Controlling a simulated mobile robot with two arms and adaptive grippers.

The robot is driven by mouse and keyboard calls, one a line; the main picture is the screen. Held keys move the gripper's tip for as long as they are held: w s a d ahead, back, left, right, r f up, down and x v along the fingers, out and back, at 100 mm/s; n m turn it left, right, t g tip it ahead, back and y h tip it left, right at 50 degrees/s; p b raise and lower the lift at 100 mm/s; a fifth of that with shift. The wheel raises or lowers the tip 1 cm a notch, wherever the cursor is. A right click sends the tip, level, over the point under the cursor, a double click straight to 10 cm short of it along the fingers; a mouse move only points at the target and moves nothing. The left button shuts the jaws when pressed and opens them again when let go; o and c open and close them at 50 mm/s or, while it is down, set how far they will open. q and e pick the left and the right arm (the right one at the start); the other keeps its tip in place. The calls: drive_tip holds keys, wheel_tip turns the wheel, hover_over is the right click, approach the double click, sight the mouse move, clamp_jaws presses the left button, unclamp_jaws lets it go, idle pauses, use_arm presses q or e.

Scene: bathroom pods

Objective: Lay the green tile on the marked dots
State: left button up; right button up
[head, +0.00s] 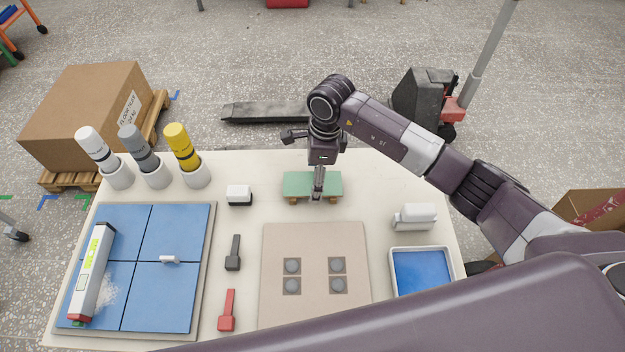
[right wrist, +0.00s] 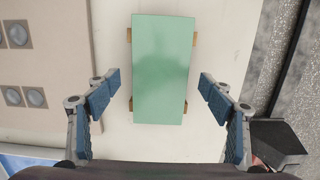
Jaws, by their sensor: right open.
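The green tile (head: 298,185) lies flat on wooden blocks at the back middle of the table. It also fills the middle of the right wrist view (right wrist: 162,68), with the block ends showing at its sides. My right gripper (head: 318,192) is above the tile, pointing down. In the right wrist view its two fingers (right wrist: 161,92) are spread on either side of the tile, with gaps and no contact visible. The marked dots (head: 314,275) are several grey round spots on dark squares on a beige board (head: 315,238) in front of the tile. My left gripper is not in view.
A blue tiled panel (head: 180,230) with a level (head: 92,272) on it is at the left. Black (head: 233,252) and red (head: 228,310) tools lie beside the board. A blue tray (head: 421,272) and white block (head: 415,217) are at the right. Bottles (head: 184,150) stand back left.

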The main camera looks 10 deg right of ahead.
drive_tip(key=c, duration=1.4)
drive_tip(key=shift+w+r, duration=0.1)
